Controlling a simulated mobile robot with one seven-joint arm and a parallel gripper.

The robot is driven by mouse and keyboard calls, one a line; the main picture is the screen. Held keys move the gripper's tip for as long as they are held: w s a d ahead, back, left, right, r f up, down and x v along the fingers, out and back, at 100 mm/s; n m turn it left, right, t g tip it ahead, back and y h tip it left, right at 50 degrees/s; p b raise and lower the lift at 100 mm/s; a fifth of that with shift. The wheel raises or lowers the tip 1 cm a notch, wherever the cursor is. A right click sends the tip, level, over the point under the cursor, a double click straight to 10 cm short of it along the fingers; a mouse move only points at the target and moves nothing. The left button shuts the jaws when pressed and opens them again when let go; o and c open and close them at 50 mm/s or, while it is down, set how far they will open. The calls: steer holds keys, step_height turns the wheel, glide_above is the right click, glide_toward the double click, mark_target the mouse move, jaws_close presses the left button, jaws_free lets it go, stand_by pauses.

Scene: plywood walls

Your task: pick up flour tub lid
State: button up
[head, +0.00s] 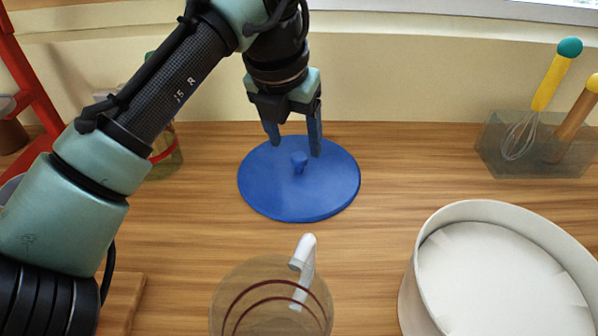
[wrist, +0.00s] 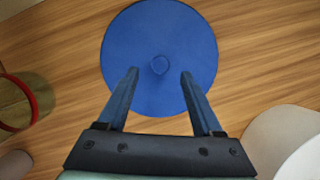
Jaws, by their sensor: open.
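The blue round lid (head: 265,192) with a small knob (head: 299,161) at its centre lies flat on the wooden counter in the head view. It also shows in the wrist view (wrist: 160,35), with the knob (wrist: 159,65) between and a little beyond the fingertips. My gripper (head: 294,150) is open and empty, pointing down over the far part of the lid. In the wrist view my gripper (wrist: 160,73) has its two blue fingers spread on either side of the knob's line. I cannot tell how high the fingertips are above the lid.
A large white round tub (head: 412,285) stands at the right. A clear jug (head: 240,285) with red bands and a white handle stands in front. A clear holder (head: 500,160) with a whisk stands at the back right. A glass jar (head: 168,160) with a red band is behind my arm.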

mark_target(299, 157)
steer(key=x, duration=0.4)
steer(key=shift+d+b, duration=0.1)
steer(key=shift+b, duration=0.25)
jaws_close()
